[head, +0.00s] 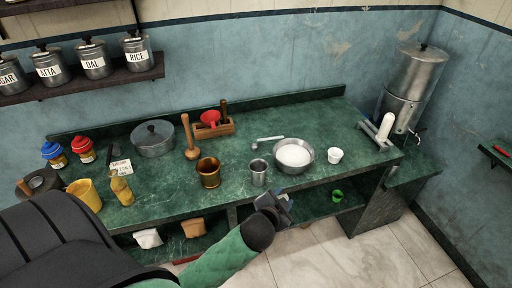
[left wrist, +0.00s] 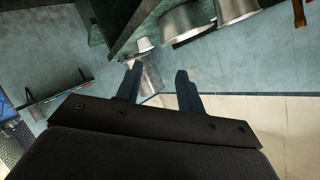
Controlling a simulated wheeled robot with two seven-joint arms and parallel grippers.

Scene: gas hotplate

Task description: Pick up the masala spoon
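A small pale spoon (head: 267,139), which looks like the masala spoon, lies on the green counter behind the steel cup and left of the white-filled bowl. My left gripper (head: 284,207) is in front of the counter's front edge, below the bowl, apart from the spoon. In the left wrist view my left gripper (left wrist: 157,85) has its two dark fingers spread with nothing held between them. I cannot make out the spoon in that view. My right gripper is not in view.
The green counter (head: 235,180) holds a steel cup (head: 259,172), a bowl of white stuff (head: 293,155), a white cup (head: 334,156), a brass pot (head: 209,172) and a wooden masher (head: 190,140). A wooden box (head: 211,130) stands behind. A lower shelf lies under the counter.

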